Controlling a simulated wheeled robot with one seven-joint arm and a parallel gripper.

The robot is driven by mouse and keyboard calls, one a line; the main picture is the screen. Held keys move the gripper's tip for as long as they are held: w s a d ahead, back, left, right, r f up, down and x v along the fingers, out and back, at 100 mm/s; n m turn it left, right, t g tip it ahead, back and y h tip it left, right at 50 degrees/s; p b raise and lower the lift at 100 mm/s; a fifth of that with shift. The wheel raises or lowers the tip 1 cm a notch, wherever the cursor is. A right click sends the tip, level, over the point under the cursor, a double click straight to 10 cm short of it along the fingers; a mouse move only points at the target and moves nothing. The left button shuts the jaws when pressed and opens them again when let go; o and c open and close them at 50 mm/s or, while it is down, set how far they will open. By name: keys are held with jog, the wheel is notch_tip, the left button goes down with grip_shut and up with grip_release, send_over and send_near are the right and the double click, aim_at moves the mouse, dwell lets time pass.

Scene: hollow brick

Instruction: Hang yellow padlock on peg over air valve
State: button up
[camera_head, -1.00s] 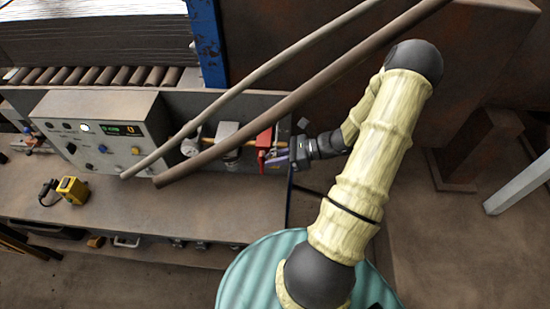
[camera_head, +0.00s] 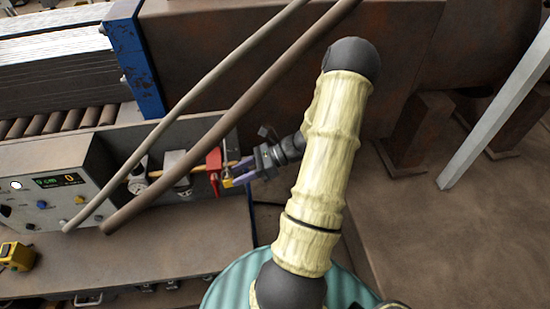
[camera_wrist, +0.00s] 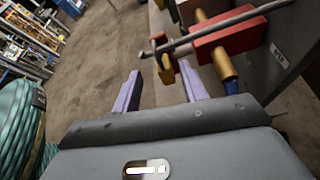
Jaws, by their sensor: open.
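The yellow padlock (camera_wrist: 167,72) is small in the wrist view, just beyond my fingertips, at the end of a thin grey peg (camera_wrist: 205,37). A dark loop shows at its top; I cannot tell for sure that it goes around the peg. The red-handled air valve (camera_wrist: 228,40) sits on a brass pipe (camera_wrist: 217,62) behind the peg. In the head view, the padlock (camera_head: 228,178) is a small yellow patch right of the red valve (camera_head: 214,170). My gripper (camera_wrist: 158,82) has its two purple fingers apart with nothing between them; it also shows in the head view (camera_head: 240,177).
A grey control box (camera_head: 55,190) and a yellow device (camera_head: 17,256) stand on the bench at the left. Two long pipes (camera_head: 205,125) cross in front of the bench. Open floor (camera_wrist: 100,60) lies left in the wrist view.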

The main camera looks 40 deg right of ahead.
jog(key=b+v, duration=0.3)
jog(key=v, duration=1)
jog(key=shift+f, duration=0.1)
jog(key=a+n+g+h+b, duration=0.2)
jog(key=a+n+h, duration=0.9)
jog(key=a+n, duration=1.5)
jog(key=shift+w+a+g+h, duration=0.2)
jog(key=shift+w+g+h, duration=0.2)
jog(key=shift+g, duration=0.6)
